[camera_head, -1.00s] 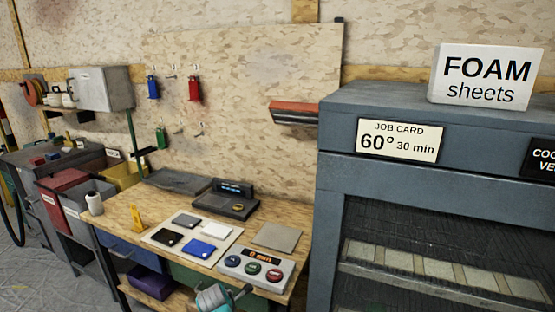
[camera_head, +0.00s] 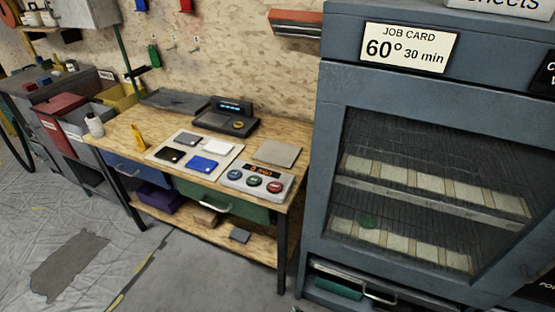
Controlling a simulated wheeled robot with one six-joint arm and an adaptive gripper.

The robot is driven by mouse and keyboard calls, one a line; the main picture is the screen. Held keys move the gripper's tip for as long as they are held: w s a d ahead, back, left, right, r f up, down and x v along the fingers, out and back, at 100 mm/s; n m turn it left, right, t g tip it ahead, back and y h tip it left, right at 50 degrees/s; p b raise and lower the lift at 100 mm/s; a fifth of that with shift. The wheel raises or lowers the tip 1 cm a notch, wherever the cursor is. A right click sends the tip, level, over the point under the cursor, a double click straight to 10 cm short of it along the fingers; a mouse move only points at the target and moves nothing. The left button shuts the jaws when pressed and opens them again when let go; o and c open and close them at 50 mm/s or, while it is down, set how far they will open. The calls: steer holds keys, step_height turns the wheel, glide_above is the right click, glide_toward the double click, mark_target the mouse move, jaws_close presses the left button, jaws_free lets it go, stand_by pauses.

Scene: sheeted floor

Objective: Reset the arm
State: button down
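The task names only my arm. My gripper is not in view in the current head view, so I cannot see its fingers or whether it holds anything. The wooden workbench (camera_head: 125,135) stands left of centre, with its top in full view and no arm over it. On it lie a pale board (camera_head: 160,153) with several coloured flat pieces, a button box (camera_head: 256,182) and a dark device with a lit display (camera_head: 232,118).
A large grey-blue cabinet (camera_head: 333,160) with a mesh front and a job card (camera_head: 408,47) fills the right. Red (camera_head: 62,103) and grey bins stand at the left.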

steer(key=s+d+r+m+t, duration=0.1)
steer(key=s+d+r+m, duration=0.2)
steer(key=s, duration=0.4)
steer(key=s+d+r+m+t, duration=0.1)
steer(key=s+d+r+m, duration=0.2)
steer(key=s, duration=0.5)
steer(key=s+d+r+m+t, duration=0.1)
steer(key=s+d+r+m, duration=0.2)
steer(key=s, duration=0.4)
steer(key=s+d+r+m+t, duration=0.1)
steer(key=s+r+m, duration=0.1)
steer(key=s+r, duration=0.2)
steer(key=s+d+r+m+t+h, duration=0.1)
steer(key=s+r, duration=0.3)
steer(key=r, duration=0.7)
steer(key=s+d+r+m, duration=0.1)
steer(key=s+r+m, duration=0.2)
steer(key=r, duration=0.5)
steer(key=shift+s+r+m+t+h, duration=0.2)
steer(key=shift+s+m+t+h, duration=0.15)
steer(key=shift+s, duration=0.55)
